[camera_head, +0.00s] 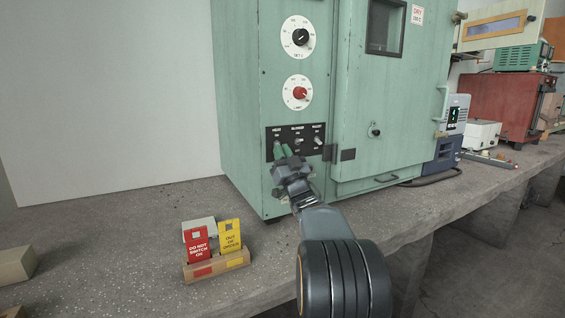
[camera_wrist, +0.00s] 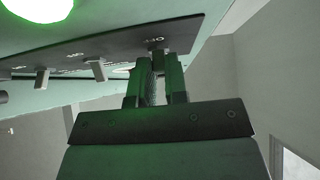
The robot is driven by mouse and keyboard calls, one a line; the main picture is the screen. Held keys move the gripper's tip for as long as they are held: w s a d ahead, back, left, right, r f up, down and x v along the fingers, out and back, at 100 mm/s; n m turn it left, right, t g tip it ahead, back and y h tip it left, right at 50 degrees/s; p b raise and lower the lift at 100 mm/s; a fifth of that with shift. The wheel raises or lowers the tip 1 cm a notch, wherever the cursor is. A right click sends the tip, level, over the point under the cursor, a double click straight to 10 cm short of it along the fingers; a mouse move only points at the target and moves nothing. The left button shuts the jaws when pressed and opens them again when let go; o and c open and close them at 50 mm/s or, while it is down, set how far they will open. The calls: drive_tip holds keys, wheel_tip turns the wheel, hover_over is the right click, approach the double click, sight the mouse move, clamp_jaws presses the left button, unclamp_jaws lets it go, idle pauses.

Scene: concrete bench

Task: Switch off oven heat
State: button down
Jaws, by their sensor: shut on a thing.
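The oven (camera_head: 240,100) is a tall pale-green cabinet on the bench. Its black switch panel (camera_head: 271,160) sits low on the front, below two dials, with a row of small toggle switches. My gripper (camera_head: 281,152) is at the left end of this panel, at the switch under a label that seems to read HEAT. In the wrist view, my gripper (camera_wrist: 156,82) has its two fingers closed around that toggle, the heat switch, which is mostly hidden between them. An OFF mark shows on the panel (camera_wrist: 185,32) just beyond the fingertips. The lever's exact position is hidden.
Two other toggles, a middle one (camera_head: 299,140) and a right one (camera_head: 317,140), stand close beside my gripper. Above are a black-knob dial (camera_head: 300,37) and a red-knob dial (camera_head: 299,93). A holder with red and yellow tags (camera_head: 216,265) stands on the bench (camera_head: 110,225).

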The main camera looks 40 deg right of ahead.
idle(0.4)
drive_tip(key=c, duration=1.1)
unclamp_jaws()
drive_tip(key=shift+c, duration=0.2)
drive_tip(key=v, duration=1.3)
drive_tip(key=shift+s+f, duration=0.3)
